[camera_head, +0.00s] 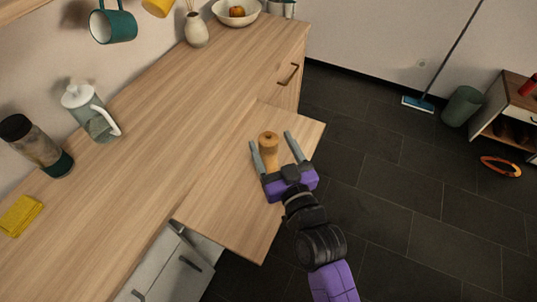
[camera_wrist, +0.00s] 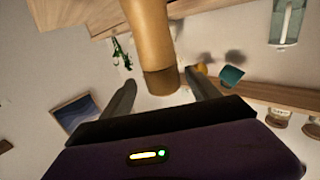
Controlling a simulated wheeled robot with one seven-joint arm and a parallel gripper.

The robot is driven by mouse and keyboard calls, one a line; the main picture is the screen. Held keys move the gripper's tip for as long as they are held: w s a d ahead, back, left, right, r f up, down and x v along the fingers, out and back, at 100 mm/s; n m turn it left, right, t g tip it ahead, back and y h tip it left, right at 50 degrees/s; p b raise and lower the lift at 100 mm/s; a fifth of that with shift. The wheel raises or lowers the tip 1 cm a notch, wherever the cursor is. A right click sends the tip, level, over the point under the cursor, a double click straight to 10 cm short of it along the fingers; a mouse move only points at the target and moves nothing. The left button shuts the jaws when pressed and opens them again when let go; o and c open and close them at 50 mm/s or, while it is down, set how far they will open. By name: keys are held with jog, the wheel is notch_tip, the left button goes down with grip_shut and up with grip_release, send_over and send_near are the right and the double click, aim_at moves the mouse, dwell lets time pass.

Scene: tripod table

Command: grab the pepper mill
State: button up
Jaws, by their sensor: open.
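The pepper mill (camera_head: 269,151) is a light wooden mill with a rounded knob on top. It stands upright on the pull-out wooden board in the head view. My gripper (camera_head: 270,137) is open, with one finger on each side of the mill. In the wrist view the mill (camera_wrist: 152,45) appears large between the two fingers of my gripper (camera_wrist: 157,82). Gaps show between the mill and the fingers there. The mill's foot is partly hidden by my gripper in the head view.
The wooden counter (camera_head: 165,150) runs along the wall. A glass press (camera_head: 92,112), a dark tumbler (camera_head: 37,146) and a yellow cloth (camera_head: 20,215) sit at left. A vase (camera_head: 196,30) and a bowl (camera_head: 236,20) stand at the back. The board around the mill is clear.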

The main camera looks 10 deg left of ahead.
aim_at(266, 135)
jog(key=p+x, duration=0.1)
jog(key=x, duration=0.2)
jog(key=shift+w+a+r+p, duration=0.15)
jog(key=shift+a+p, duration=0.15)
jog(key=shift+w+a, duration=0.3)
jog(key=shift+w, duration=0.25)
grip_shut()
